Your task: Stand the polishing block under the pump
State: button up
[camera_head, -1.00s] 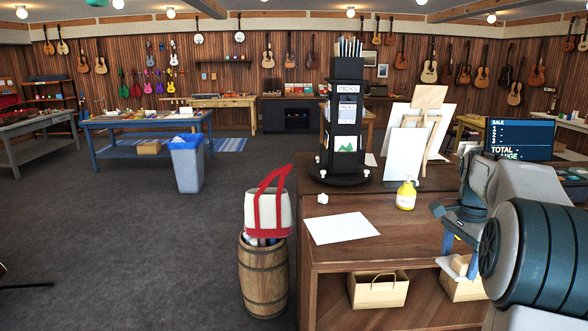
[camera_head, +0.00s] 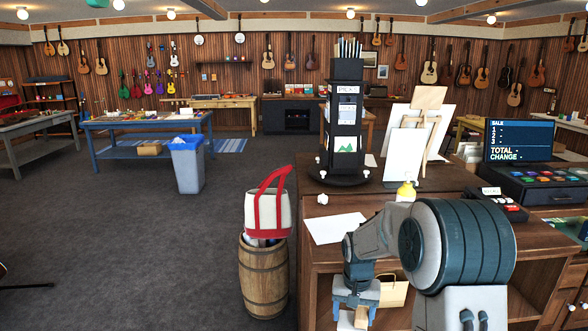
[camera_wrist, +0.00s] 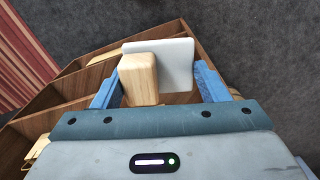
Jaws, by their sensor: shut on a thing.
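My gripper (camera_wrist: 158,85) is shut on the polishing block, a pale wooden grip (camera_wrist: 138,78) with a flat white pad (camera_wrist: 175,62). In the head view, my gripper (camera_head: 356,300) hangs low in front of the wooden counter, below its top, with the polishing block (camera_head: 347,320) at its fingertips, partly cut from clear view. The pump, a yellow bottle (camera_head: 406,191), stands on the counter top, behind my arm. My arm hides its lower part. The bottle does not show in the wrist view.
A white sheet (camera_head: 328,228) and a small crumpled white piece (camera_head: 322,198) lie on the counter (camera_head: 370,204). A black picks rack (camera_head: 345,130), an easel (camera_head: 418,130) and a cash register (camera_head: 540,180) stand around. A barrel (camera_head: 264,275) with a tote bag (camera_head: 268,212) is left of the counter.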

jog(key=s+f+n, duration=0.2)
jog(key=s+f, duration=0.3)
jog(key=f, duration=0.5)
jog(key=shift+s+f+n, duration=0.3)
jog(key=shift+s, duration=0.05)
